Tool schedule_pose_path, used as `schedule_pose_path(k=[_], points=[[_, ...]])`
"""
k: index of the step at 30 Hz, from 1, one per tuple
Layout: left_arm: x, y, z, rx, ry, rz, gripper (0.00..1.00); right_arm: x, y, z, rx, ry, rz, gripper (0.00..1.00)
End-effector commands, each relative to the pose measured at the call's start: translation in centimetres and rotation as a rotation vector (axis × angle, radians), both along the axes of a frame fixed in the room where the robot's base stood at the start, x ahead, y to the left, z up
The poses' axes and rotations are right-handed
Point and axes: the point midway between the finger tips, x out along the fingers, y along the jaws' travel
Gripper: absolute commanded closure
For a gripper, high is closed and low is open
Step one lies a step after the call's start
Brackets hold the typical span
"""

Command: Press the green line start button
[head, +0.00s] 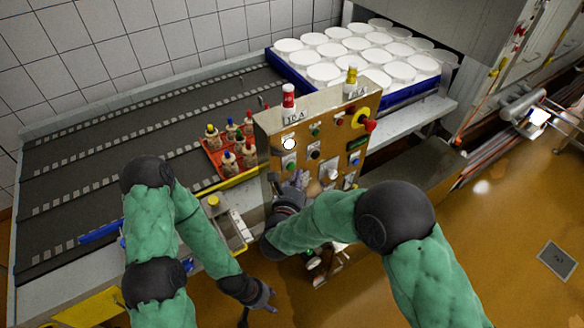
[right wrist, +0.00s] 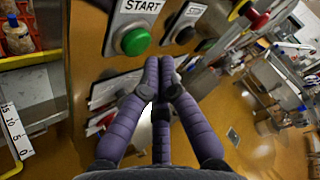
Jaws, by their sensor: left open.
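A round green button (right wrist: 135,41) sits under a START label on the orange-brown control panel (right wrist: 85,60). In the right wrist view it is just beyond and to the left of my right fingertips. My right gripper (right wrist: 157,62) has its purple fingers drawn together and empty, their tips close below the button row; I see no contact with the green button. In the head view the right gripper (head: 300,180) is at the panel's lower front, covering part of it. My left gripper (head: 266,296) hangs open and empty, low in front of the conveyor.
A black button (right wrist: 184,34) is right of the green one. A red knob on a yellow base (head: 367,124) juts from the panel's right side. A red crate of bottles (head: 210,163) stands left of the panel. White moulds fill a blue tray (head: 395,100) behind.

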Motion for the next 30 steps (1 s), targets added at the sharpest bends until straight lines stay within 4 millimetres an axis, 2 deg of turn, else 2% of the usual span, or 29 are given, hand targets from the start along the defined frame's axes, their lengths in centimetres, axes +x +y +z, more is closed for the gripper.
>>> schedule_pose_path(k=[14,30], points=[[0.0,0.0,0.0,0.0,0.0,0.0,0.54,0.0,0.0,0.0,0.0,0.0,0.0,1.0],[0.0,0.0,-1.1,0.0,0.0,0.0,0.54,0.7,0.5,0.1,0.001,0.0,0.0,1.0]])
